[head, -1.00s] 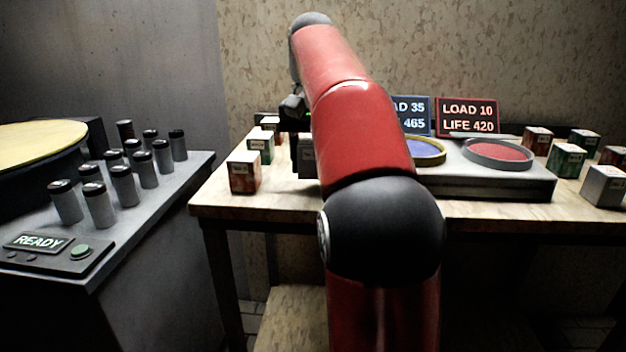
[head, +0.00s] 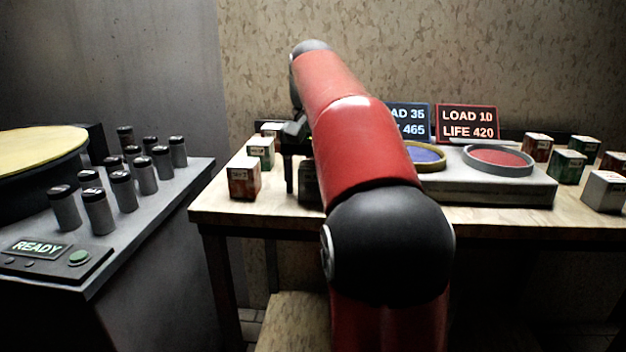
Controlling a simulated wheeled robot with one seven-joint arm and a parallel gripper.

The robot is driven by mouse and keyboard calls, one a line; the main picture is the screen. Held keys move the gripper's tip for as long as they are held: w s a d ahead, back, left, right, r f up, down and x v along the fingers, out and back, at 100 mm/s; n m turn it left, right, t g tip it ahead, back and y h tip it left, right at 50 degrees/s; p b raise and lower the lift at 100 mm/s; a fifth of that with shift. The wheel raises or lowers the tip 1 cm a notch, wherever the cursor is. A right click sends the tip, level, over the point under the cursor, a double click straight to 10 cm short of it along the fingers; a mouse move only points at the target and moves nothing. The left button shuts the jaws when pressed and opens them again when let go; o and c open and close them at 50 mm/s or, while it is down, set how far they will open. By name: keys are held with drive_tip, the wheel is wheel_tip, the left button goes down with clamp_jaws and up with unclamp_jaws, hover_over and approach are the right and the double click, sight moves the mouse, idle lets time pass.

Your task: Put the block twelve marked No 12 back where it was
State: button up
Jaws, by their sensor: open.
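Several small labelled blocks stand on the wooden table; the labels are too small to read, so I cannot tell which is No 12. On the left are a red block (head: 244,178), a green block (head: 260,152) behind it and another block (head: 271,130) at the back. A dark grey block (head: 310,186) is partly hidden by my arm. My gripper (head: 296,188) points down just right of the red block, beside the dark grey block. It is open; one finger shows, and the other is hard to make out. I cannot tell whether it touches the dark block.
A grey stand with a blue dish (head: 425,155) and a red dish (head: 497,158) is right of my arm, with signs (head: 467,122) behind. More blocks (head: 604,191) stand at the right. A grey console (head: 150,215) with several dark-capped cylinders is at the left.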

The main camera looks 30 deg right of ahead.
sight(312, 165)
drive_tip(key=shift+f+b, duration=0.15)
drive_tip(key=shift+b, duration=0.5)
drive_tip(key=r+p, duration=0.1)
drive_tip(key=r, duration=0.1)
drive_tip(key=r+p, duration=0.1)
drive_tip(key=r, duration=0.2)
drive_tip(key=r+p, duration=0.2)
drive_tip(key=r, duration=0.1)
drive_tip(key=shift+s+a+r, duration=0.1)
drive_tip(key=shift+a, duration=0.15)
